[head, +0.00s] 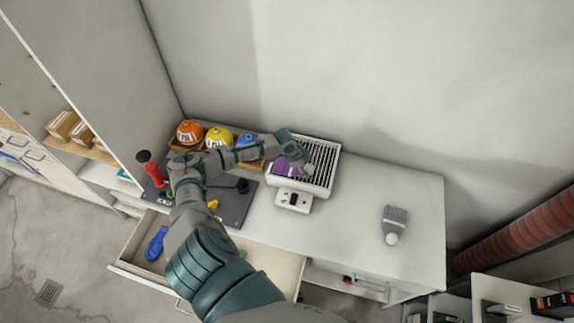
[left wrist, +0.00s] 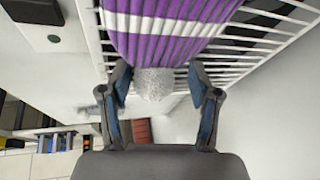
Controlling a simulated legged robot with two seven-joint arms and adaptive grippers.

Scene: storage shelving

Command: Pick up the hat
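A purple knit hat (head: 281,166) with a pale band and a greyish pompom lies on a white slatted rack (head: 325,152) on the white counter. In the left wrist view the purple hat (left wrist: 180,38) fills the top middle, its pompom hanging toward me. My left gripper (head: 297,158) is over the rack at the hat. In the left wrist view its fingers (left wrist: 160,82) are spread on either side of the pompom with gaps beside it; contact with the knit part is unclear. The arm partly hides the hat in the head view. My right gripper is out of view.
A grey item with a round pale end, perhaps another hat (head: 397,214), lies on the right of the counter. Orange (head: 189,132), yellow (head: 218,137) and blue helmets stand at the back left. A drawer (head: 140,262) is open below. The counter's middle is clear.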

